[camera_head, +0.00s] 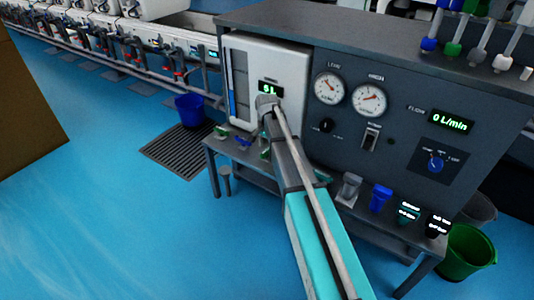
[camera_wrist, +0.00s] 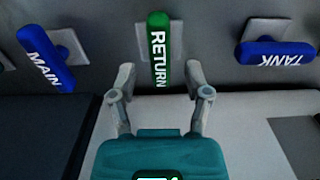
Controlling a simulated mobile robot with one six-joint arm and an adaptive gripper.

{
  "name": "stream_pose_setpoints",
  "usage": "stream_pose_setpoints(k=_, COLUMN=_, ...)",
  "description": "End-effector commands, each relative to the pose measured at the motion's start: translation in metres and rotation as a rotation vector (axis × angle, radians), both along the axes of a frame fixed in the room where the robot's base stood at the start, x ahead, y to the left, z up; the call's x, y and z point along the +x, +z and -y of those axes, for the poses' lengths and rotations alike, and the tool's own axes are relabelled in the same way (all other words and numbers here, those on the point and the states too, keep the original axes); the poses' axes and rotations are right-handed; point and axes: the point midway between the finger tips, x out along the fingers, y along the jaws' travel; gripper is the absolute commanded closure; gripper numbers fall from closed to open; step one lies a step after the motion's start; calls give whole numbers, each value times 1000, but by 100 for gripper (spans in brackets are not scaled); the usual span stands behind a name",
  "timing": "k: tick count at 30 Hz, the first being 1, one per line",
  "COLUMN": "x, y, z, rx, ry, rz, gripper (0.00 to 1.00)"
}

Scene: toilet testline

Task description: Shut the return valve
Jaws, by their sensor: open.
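The return valve's handle (camera_wrist: 159,45) is a green bar marked RETURN in the wrist view. It stands upright in the picture, in front of a pale square plate. My gripper (camera_wrist: 160,76) is open below it, with one fingertip to each side of the handle's lower part. Gaps show between the handle and both fingertips. In the head view my arm reaches toward the test bench, and my fingers cannot be made out there.
A blue MAIN handle (camera_wrist: 46,58) is tilted on the left, and a blue TANK handle (camera_wrist: 275,54) lies sideways on the right. The bench panel (camera_head: 395,120) carries gauges and a 0 L/min display. A blue bucket (camera_head: 190,107) stands by a floor grate (camera_head: 178,150).

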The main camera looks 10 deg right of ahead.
Motion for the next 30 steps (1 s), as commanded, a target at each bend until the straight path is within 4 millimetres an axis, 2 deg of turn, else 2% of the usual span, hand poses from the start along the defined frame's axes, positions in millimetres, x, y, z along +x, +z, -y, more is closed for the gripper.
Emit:
stream_pose_setpoints(k=1, x=0, y=-8, z=0, rx=0, ry=0, rz=0, gripper=37)
stream_pose_setpoints(k=7, x=0, y=-17, z=0, rx=0, ry=0, rz=0, gripper=37)
stream_pose_setpoints(k=22, x=0, y=-20, z=0, rx=0, ry=0, rz=0, gripper=37)
stream_pose_setpoints(k=23, x=0, y=-20, z=0, rx=0, ry=0, rz=0, gripper=39)
stream_pose_setpoints(k=30, x=0, y=-20, z=0, rx=0, ry=0, rz=0, gripper=84)
